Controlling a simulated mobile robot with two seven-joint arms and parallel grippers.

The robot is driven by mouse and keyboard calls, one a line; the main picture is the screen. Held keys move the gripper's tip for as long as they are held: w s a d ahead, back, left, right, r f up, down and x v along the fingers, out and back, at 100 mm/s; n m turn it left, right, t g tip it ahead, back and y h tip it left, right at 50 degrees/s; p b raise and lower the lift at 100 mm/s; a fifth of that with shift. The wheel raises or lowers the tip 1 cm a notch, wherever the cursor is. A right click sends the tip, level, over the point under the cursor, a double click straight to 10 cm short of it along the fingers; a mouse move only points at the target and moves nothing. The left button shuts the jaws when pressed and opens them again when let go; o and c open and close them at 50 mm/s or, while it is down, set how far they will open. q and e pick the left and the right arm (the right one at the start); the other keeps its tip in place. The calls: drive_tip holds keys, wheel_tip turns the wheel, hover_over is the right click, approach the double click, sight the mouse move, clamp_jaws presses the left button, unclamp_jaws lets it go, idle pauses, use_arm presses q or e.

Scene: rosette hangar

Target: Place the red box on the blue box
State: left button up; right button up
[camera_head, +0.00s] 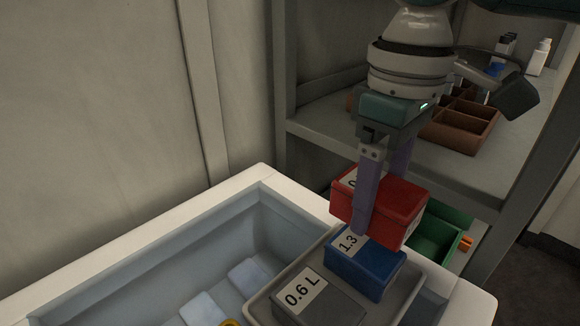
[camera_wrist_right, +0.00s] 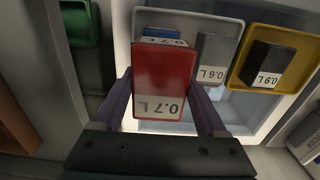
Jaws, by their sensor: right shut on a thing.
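The red box (camera_head: 398,205) is held between the fingers of my right gripper (camera_head: 378,215). The red box also shows in the right wrist view (camera_wrist_right: 165,80), with a 0.7 L label. The blue box (camera_head: 366,264), labelled 1.3, sits on a grey tray (camera_head: 262,306) right below the red box. In the head view the red box overlaps the blue box's back edge; I cannot tell whether they touch. In the right wrist view the blue box (camera_wrist_right: 160,33) is mostly hidden behind the red one. My left gripper is not in view.
A grey box (camera_head: 318,303) labelled 0.6 L stands beside the blue box on the tray. A white-rimmed basin (camera_head: 150,232) lies below. A yellow tray (camera_wrist_right: 296,40) holds a dark box (camera_wrist_right: 268,62). A shelf (camera_head: 335,132) with a brown divided bin (camera_head: 460,128) and a green bin (camera_head: 432,238) stands behind.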

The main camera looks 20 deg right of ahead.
sight(366, 248)
drive_tip(key=shift+f+b, duration=0.35)
drive_tip(key=shift+f, duration=2.2)
drive_tip(key=o, duration=1.4)
drive_tip(key=shift+f, duration=0.1)
drive_tip(key=shift+o, duration=0.2)
